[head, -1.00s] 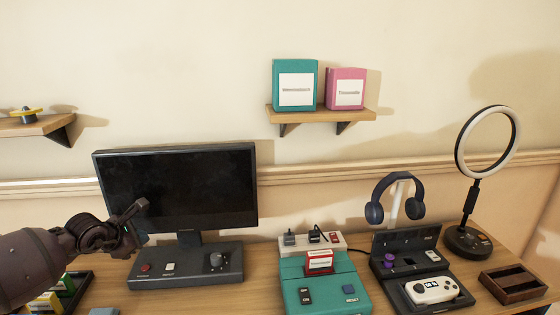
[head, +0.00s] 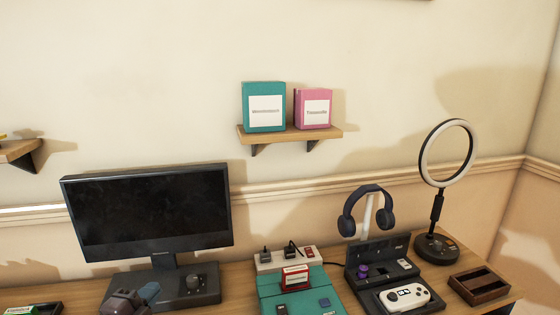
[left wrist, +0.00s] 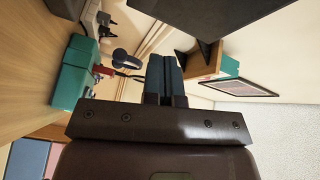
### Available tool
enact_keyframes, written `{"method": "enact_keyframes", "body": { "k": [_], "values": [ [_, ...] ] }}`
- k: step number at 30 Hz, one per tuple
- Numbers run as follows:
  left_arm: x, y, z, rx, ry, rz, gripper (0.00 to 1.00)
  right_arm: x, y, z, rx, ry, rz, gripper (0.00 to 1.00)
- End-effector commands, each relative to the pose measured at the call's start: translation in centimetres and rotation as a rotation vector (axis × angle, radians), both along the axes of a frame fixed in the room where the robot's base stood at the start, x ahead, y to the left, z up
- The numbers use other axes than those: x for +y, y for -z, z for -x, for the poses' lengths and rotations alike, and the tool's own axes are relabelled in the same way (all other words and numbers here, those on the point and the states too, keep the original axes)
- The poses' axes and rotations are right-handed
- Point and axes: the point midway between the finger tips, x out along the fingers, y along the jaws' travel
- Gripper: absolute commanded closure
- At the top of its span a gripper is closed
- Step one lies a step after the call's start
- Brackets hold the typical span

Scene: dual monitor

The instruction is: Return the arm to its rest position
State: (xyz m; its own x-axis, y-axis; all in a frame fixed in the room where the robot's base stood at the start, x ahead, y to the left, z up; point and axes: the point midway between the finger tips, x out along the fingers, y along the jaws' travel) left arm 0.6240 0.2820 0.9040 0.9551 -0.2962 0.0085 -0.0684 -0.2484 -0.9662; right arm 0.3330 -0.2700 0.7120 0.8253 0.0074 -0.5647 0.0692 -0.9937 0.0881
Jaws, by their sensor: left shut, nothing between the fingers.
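My left gripper (left wrist: 164,78) is shut and empty in the left wrist view, its blue-grey fingers together. In the head view only part of my left arm and hand (head: 132,298) shows at the bottom edge, in front of the base of the dark monitor (head: 150,212). The gripper holds nothing and appears apart from the objects around it. My right gripper is not in view.
A teal console (head: 300,297) with a red cartridge (head: 295,277) stands right of the monitor. A white controller (head: 405,296), headphones (head: 368,208), a ring light (head: 437,245) and a wooden tray (head: 478,286) are further right. A wall shelf (head: 290,134) holds two boxes.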

Motion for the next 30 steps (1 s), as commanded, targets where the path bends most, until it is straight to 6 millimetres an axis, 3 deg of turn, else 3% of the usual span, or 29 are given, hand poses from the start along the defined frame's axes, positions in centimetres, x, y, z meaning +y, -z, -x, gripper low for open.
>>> {"method": "enact_keyframes", "body": {
  "k": [6,15,21,24,30],
  "values": [
    [-0.4,6.3,7.5,0.313,-0.18,0.504,1.0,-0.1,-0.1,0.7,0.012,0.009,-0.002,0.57],
    [-1.4,12.6,18.7,0.589,-0.393,0.963,1.0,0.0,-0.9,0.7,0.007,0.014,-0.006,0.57],
    [-1.2,15.5,25.6,0.66,-0.538,1.074,1.0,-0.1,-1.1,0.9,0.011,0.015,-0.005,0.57],
    [-1.1,16.7,28.1,0.689,-0.587,1.094,1.0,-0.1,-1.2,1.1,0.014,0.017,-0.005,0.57],
    [-0.9,17.6,30.3,0.717,-0.624,1.094,1.0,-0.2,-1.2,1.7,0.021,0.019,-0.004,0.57]
  ]
}}
